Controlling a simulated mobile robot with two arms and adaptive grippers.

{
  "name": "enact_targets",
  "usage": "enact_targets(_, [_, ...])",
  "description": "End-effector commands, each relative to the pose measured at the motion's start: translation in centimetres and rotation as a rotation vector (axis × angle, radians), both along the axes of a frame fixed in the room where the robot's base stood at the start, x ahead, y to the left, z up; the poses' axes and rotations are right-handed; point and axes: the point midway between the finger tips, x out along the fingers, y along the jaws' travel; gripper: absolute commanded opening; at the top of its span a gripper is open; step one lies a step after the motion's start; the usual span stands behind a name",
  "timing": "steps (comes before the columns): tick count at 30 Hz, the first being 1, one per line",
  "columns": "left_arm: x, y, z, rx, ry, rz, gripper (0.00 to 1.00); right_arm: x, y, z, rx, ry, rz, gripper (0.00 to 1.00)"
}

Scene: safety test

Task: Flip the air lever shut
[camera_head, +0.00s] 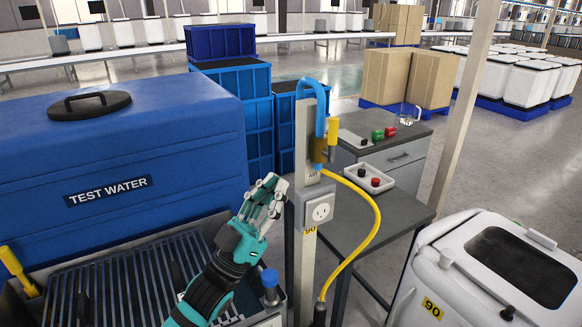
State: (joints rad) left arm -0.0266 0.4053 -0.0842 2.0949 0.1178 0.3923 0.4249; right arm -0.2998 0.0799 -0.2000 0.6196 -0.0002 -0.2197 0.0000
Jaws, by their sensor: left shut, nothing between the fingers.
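The air lever (332,133) is a yellow handle standing upright beside a brass-coloured valve (318,151) on a grey post. A blue hose (309,83) loops over the top of the valve, and an AIR label (313,175) is below it. My left gripper (276,183) is teal with grey fingers. It is shut and empty, to the left of the post and lower than the lever, apart from the lever. My right gripper is not in view.
A power socket (320,211) sits on the post below the valve, and a yellow hose (375,225) curves down to its right. A blue TEST WATER tank (190,140) stands left. A grey table (385,228) and a white machine (440,275) stand right.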

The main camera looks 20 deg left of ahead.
Motion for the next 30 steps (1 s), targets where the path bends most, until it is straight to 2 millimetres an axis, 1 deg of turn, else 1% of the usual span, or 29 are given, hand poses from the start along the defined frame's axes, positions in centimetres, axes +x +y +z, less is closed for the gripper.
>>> enact_targets(1, [0.5,-0.3,1.2,-0.002,-0.004,0.000,0.00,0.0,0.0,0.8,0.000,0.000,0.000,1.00])
enact_targets(9, [4.2,-2.1,5.5,-0.001,-0.003,0.000,0.00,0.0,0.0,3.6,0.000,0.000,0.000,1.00])
enact_targets(12, [5.5,-2.7,6.8,0.000,-0.002,0.001,0.00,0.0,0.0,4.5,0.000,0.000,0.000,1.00])
enact_targets(13, [5.9,-3.0,6.9,-0.001,0.000,0.001,0.00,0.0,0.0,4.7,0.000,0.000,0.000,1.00])
enact_targets(15, [7.0,-3.5,6.5,-0.001,0.003,0.001,0.00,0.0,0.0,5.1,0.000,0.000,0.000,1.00])
enact_targets(18, [8.1,-4.0,6.4,-0.001,0.003,-0.001,0.00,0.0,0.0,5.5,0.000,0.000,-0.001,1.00])
enact_targets(21, [8.7,-4.4,6.3,0.001,0.002,0.001,0.00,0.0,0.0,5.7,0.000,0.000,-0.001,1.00])
enact_targets(30, [9.1,-4.6,6.1,0.002,0.001,0.001,0.00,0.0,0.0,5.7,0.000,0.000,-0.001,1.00])
